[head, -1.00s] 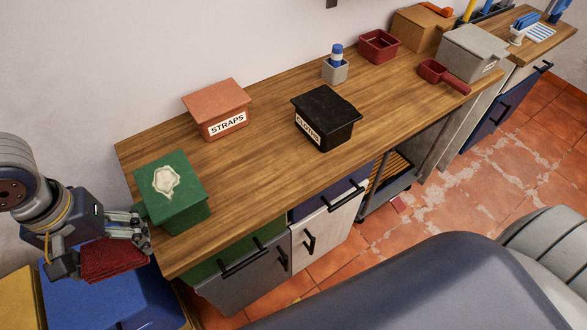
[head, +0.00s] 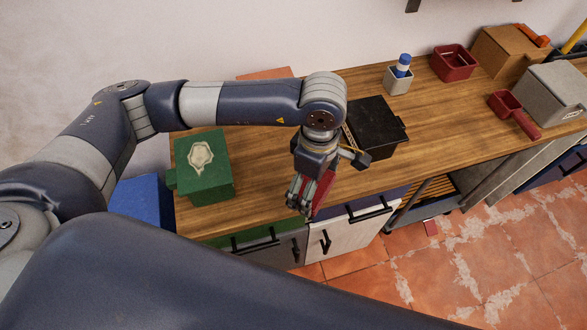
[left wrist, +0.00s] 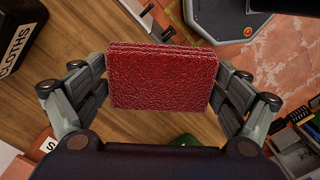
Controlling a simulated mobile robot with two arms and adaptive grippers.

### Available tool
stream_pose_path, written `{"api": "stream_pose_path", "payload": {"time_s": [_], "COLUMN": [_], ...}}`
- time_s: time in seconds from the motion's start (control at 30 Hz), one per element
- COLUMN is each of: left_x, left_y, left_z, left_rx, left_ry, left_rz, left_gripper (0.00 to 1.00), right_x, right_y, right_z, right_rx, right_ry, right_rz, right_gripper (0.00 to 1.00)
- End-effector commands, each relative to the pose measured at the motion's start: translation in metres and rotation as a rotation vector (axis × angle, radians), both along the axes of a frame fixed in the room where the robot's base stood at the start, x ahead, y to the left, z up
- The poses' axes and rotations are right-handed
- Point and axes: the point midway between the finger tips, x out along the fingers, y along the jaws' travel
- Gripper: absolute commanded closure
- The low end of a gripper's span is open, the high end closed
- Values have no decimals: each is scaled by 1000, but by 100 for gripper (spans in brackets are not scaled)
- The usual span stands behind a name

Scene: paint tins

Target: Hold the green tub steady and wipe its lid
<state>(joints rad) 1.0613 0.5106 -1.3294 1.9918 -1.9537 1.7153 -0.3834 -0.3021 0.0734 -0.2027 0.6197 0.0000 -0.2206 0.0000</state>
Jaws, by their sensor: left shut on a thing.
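The green tub (head: 212,187) stands near the left end of the wooden bench, with a pale, wet-looking smear (head: 201,156) on its lid. My left gripper (head: 303,197) is to the right of the tub, above the bench's front edge and apart from the tub. It is shut on a thick red folded cloth (left wrist: 163,80), which sits between both fingers in the left wrist view; part of this cloth (head: 324,190) shows behind the fingers in the head view. A green sliver at the bottom of the left wrist view may be the tub. My right gripper is not in view.
A black box (head: 376,127), marked as cloths in the left wrist view (left wrist: 18,35), stands behind my left wrist. My arm hides most of the terracotta box (head: 265,74). A blue-capped bottle in a grey holder (head: 398,82) and red containers (head: 453,62) stand farther right.

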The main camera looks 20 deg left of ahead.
Motion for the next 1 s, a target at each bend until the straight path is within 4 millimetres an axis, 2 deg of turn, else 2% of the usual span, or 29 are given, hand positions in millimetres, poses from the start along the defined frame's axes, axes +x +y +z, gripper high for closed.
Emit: {"api": "stream_pose_path", "payload": {"time_s": [0.03, 0.2, 0.4, 0.57, 0.87, 1.0], "left_x": [-2, -5, -9, -10, -10, -4], "left_y": [-12, -42, -65, -72, -72, -61], "left_z": [0, -10, -18, -21, -22, -20], "left_rx": [4, 16, 23, 24, 24, 27], "left_ry": [2, -5, -16, -21, -22, -21], "left_rz": [86, 405, 657, 739, 749, 754], "left_gripper": [34, 34, 34, 34, 34, 34], "right_x": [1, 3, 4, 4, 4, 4], "right_y": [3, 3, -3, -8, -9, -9], "right_z": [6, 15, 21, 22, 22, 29], "right_rx": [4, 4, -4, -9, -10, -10], "right_ry": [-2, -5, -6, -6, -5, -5], "right_rz": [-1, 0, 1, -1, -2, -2], "right_gripper": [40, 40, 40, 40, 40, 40]}}
